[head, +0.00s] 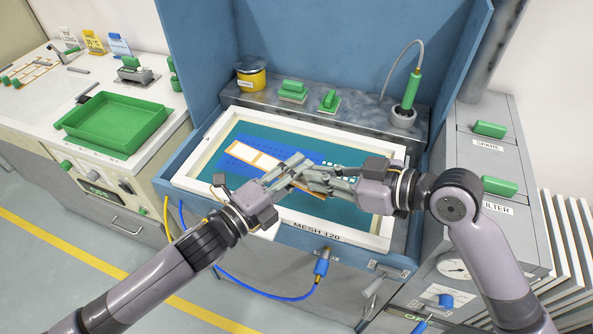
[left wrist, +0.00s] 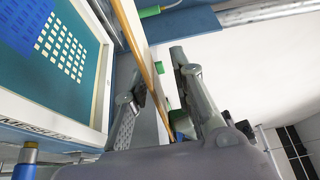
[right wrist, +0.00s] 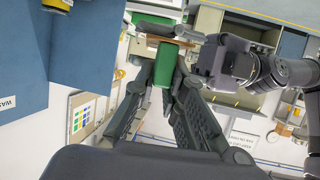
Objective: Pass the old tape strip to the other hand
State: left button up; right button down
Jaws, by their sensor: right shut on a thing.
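The old tape strip (head: 255,159), white with orange edges, is held over the screen frame in the head view. Its thin edge (left wrist: 153,70) runs between the fingers of my left gripper (left wrist: 158,68) in the left wrist view. My left gripper (head: 291,170) looks open around the strip, with gaps beside it. My right gripper (head: 318,180) meets it from the right, and the fingers of both overlap in the head view. In the right wrist view, my right gripper (right wrist: 172,75) is shut on the strip's green tab (right wrist: 165,66). The strip's middle is hidden by the fingers.
The white screen frame (head: 335,238), marked MESH 120, lies below both grippers. A green tray (head: 113,125) stands on the left counter. A yellow pot (head: 251,76), green blocks (head: 292,90) and a green-handled tool (head: 411,90) stand on the rear ledge. Blue panels rise behind.

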pick_arm(q)
grip_shut()
pick_arm(e)
jog(key=c, duration=1.6)
grip_release()
jog(key=shift+o, duration=0.2)
